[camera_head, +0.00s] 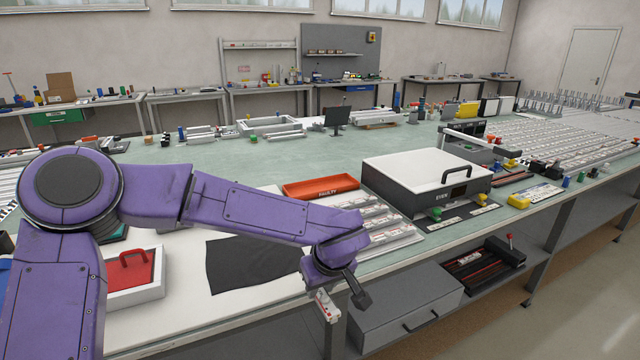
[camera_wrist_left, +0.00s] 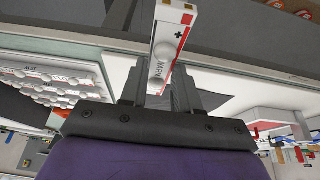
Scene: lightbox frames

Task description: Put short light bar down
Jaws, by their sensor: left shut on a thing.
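My left gripper (camera_head: 338,290) is at the front edge of the workbench in the head view, pointing down. It is shut on a short light bar (camera_head: 326,304), which hangs tilted below the gripper. In the left wrist view the bar (camera_wrist_left: 170,45) is white with red and black marks near its end, and it sits between the fingers (camera_wrist_left: 160,92). The part of the bar within the jaws is hidden. My right gripper is in neither view.
A black cloth (camera_head: 255,264) lies on the white mat left of the gripper. Rows of light bars (camera_head: 375,222), a red tray (camera_head: 320,187) and a white-lidded box (camera_head: 427,180) stand behind it. A red-handled white case (camera_head: 135,280) is at left. A grey drawer (camera_head: 405,310) is under the bench.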

